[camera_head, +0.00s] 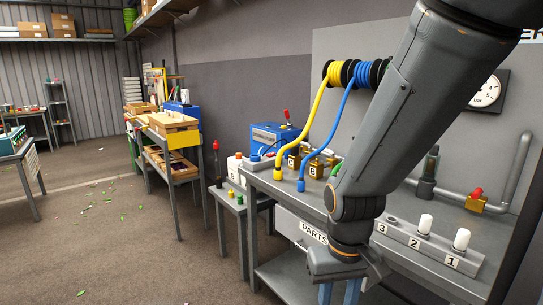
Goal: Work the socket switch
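My gripper (339,291) points down in front of the workbench, at the bottom of the picture. Its two blue fingers stand apart with nothing visible between them; their tips are cut off by the picture's edge. I cannot make out for certain which fitting is the socket switch. A blue box (268,137) with a red-tipped lever (286,115) stands at the bench's far left end. A brass fitting with a red knob (477,192) sits at the right. My gripper is apart from both. My arm hides the middle of the bench.
Yellow (311,122) and blue (330,135) hoses hang from wall reels to the bench. A numbered block (419,243) holds white-capped pegs at the front right. A small side table (236,201) stands left of the bench. The floor (110,240) at left is mostly clear, with scattered leaves.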

